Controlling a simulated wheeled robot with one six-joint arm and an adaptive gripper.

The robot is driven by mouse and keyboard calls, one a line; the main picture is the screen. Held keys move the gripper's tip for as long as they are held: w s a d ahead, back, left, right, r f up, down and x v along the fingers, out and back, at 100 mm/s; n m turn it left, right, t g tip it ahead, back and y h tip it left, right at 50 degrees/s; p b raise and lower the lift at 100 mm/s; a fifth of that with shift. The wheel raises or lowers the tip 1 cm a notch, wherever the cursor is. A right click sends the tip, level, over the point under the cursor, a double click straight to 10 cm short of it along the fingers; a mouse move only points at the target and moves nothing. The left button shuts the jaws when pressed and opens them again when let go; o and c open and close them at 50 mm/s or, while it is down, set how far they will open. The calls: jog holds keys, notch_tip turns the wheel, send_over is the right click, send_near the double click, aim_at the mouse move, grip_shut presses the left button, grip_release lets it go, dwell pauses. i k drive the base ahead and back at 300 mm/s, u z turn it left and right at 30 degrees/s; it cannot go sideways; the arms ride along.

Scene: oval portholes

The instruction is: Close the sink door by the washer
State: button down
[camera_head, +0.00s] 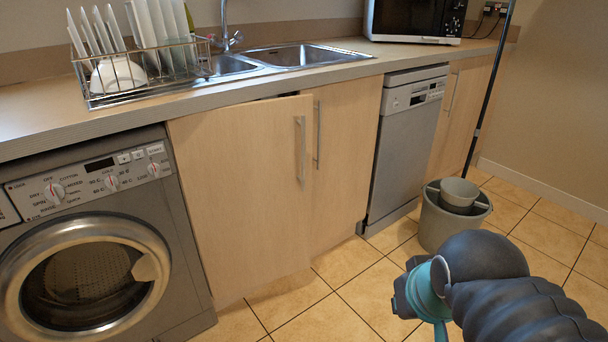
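The sink door by the washer (240,195) is a pale wood panel under the sink, just right of the washer (90,260). It stands slightly ajar. Its right edge, with a vertical bar handle (301,150), sticks out in front of the neighbouring sink door (343,160), and a thin dark gap shows above it. The neighbouring door looks shut. My gripper (408,297) is at the lower right, over the floor, to the right of the ajar door and apart from it. Its fingers are mostly hidden, so I cannot tell whether they are open.
A grey bucket (440,228) with a smaller pot (458,194) in it stands on the tiles in front of the dishwasher (405,140). A dark pole (490,90) rises behind it. A dish rack (140,75) and microwave (412,20) sit on the counter. Floor before the doors is clear.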

aim_at(245, 169)
jog(key=k, duration=0.95)
jog(key=z, duration=0.75)
jog(key=i, duration=1.2)
jog(key=u, duration=0.3)
